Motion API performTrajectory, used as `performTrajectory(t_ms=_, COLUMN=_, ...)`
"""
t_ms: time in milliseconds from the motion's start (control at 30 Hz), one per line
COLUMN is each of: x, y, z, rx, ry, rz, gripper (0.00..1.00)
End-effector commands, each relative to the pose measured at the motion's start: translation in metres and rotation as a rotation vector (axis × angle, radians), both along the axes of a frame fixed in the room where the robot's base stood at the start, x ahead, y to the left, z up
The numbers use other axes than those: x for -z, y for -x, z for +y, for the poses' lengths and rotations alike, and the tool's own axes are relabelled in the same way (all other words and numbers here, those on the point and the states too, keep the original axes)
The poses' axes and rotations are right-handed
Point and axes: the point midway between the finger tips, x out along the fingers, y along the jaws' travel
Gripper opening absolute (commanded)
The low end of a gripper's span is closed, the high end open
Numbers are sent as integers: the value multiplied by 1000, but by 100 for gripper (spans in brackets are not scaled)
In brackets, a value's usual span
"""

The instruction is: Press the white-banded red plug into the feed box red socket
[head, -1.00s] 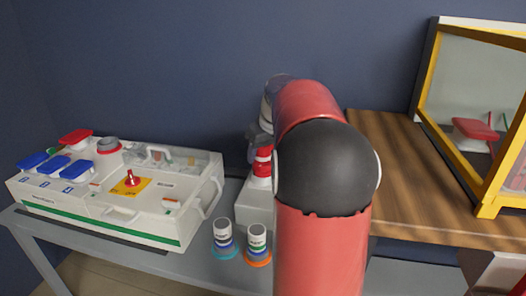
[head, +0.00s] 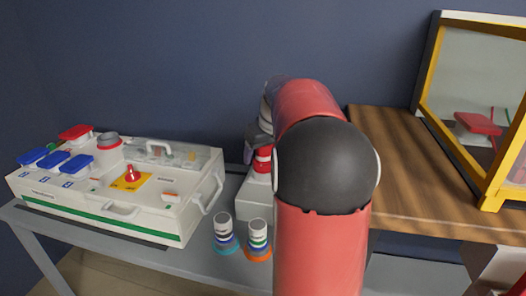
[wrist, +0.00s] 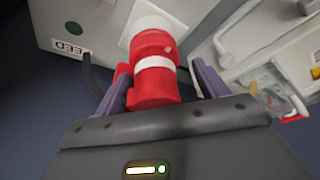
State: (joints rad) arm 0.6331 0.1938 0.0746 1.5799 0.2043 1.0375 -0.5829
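The white-banded red plug (wrist: 154,82) stands between the spread fingers of my gripper (wrist: 162,88) in the wrist view. A gap shows between the plug and the right finger; the left finger is close beside it. The plug's far end meets the red socket (wrist: 153,42) on a white mount of the feed box (wrist: 98,20). I cannot tell how deep it sits. In the head view the red plug (head: 262,158) stands over the white feed box (head: 256,198), with a gripper finger to its left; my arm hides the rest.
A large white case (head: 115,215) with blue and red lids stands on the left of the grey bench. Two banded plugs (head: 223,230) (head: 258,238) stand in front of the feed box. A wooden top (head: 400,180) with a yellow-framed cabinet (head: 428,75) is to the right.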

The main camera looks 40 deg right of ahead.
Motion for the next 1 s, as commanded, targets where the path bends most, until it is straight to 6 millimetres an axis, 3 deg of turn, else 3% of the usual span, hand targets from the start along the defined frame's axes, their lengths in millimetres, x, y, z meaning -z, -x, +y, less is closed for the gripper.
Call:
performTrajectory(t_ms=333, x=-10, y=3, z=-7, rx=11, ry=13, rz=-8, gripper=80)
performTrajectory(t_ms=600, x=-51, y=20, z=-2, rx=6, ry=9, rz=-7, gripper=80)
performTrajectory(t_ms=1000, x=-94, y=30, z=2, rx=-1, ry=4, rz=-2, gripper=80)
